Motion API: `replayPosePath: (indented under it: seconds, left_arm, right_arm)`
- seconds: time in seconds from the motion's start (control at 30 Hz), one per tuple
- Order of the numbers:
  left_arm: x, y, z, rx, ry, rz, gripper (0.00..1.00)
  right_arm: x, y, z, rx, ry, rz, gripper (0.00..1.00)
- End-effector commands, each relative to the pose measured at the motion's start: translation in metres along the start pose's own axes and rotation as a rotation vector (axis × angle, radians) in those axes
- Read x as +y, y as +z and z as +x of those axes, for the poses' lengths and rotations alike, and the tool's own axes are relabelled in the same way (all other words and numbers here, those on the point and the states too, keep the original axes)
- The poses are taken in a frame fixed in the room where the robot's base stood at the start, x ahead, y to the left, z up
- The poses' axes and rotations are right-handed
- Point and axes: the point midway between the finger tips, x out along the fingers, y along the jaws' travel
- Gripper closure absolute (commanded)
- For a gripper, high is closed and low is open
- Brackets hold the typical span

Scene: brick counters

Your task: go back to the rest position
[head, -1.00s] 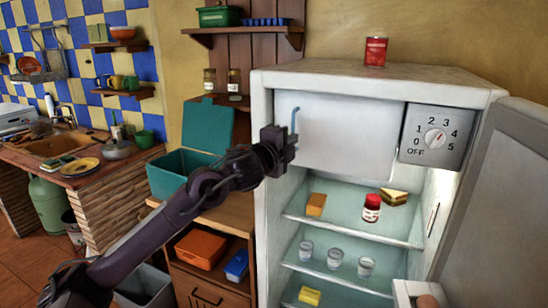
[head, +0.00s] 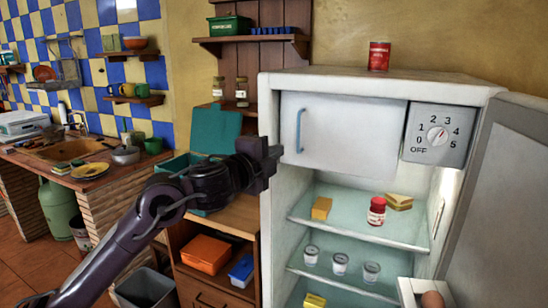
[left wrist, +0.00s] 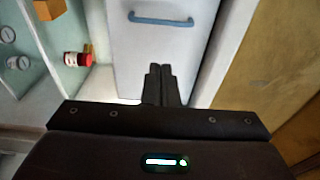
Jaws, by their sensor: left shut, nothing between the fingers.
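My left gripper (head: 272,158) is shut and empty, in front of the left edge of the open fridge (head: 268,110). In the left wrist view its fingers (left wrist: 161,84) are together, with nothing between them. The white freezer door (head: 345,135) inside the fridge is closed. Its blue handle (head: 299,130) is a little above and right of my gripper in the head view, apart from it. The handle also shows in the left wrist view (left wrist: 175,20), beyond the fingertips. My right gripper is not in view.
The open fridge door (head: 500,200) stands at the right. A red can (head: 379,56) stands on top. A teal box (head: 178,165) with a raised lid is behind my left arm.

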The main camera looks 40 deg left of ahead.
Motion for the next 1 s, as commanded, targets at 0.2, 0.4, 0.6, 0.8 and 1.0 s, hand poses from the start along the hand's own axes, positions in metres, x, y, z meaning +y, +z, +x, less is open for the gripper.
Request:
replayPosePath:
  seconds: [0.2, 0.4, 0.6, 0.8, 1.0]
  left_arm:
    - [0.0, 0.001, -0.005, -0.001, 0.0, 0.002, 1.0]
    - [0.014, 0.01, 0.003, -0.012, 0.024, -0.04, 1.0]
    - [0.114, 0.059, 0.038, -0.083, 0.168, -0.274, 1.0]
    - [0.264, 0.097, 0.051, -0.195, 0.343, -0.528, 1.0]
    - [0.415, 0.106, 0.026, -0.319, 0.506, -0.723, 1.0]
  right_arm:
    - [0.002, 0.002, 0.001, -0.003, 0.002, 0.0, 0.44]
    - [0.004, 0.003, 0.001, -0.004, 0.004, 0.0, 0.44]
    - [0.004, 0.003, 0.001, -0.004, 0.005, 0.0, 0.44]
    - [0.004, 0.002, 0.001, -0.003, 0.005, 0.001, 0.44]
    - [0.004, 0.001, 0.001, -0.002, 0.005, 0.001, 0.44]
